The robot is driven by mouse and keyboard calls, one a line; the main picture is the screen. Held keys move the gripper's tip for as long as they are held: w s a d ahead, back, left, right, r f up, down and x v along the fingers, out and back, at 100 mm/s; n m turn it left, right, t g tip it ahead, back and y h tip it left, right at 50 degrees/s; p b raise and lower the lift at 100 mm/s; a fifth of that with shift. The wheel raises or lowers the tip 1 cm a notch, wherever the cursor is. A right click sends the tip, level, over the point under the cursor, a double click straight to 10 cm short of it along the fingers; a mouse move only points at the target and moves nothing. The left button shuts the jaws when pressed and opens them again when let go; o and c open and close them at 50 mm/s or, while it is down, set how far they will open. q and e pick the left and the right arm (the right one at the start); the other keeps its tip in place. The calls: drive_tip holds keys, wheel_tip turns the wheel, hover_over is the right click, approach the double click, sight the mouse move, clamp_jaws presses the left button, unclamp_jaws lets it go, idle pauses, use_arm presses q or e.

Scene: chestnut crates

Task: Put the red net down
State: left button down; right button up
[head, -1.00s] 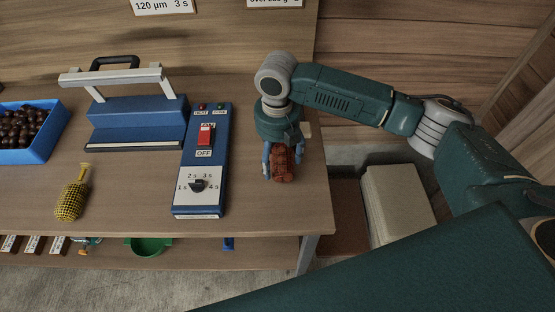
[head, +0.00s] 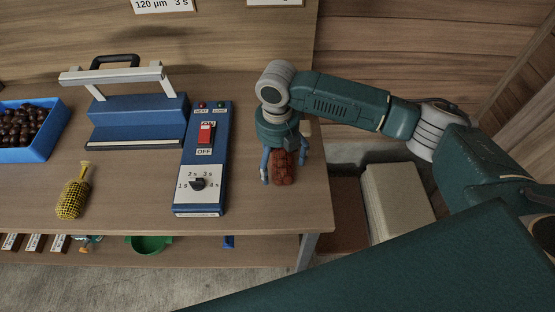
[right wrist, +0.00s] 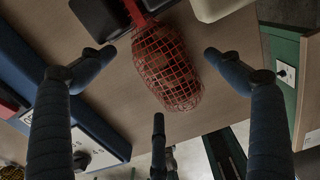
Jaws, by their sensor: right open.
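The red net (head: 283,167), a mesh bag with brown contents, lies on the right end of the wooden bench top. In the right wrist view the red net (right wrist: 168,68) rests on the wood with its neck toward the top edge. My right gripper (head: 284,180) is just above and around it. In the right wrist view its blue fingers (right wrist: 160,85) are spread, with gaps on both sides of the net. The net's upper end is partly hidden by the gripper in the head view. My left gripper is out of view.
Left of the net stands a blue control box (head: 203,170) with a red switch and a dial, beside a blue sealer (head: 135,120). A yellow net (head: 73,197) and a blue crate (head: 52,142) of chestnuts are further left. The bench's right edge is close to the net.

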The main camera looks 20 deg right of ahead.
sight(277, 160)
wheel_tip(277, 160, up, 12)
drive_tip(key=b, duration=0.2)
idle(0.6)
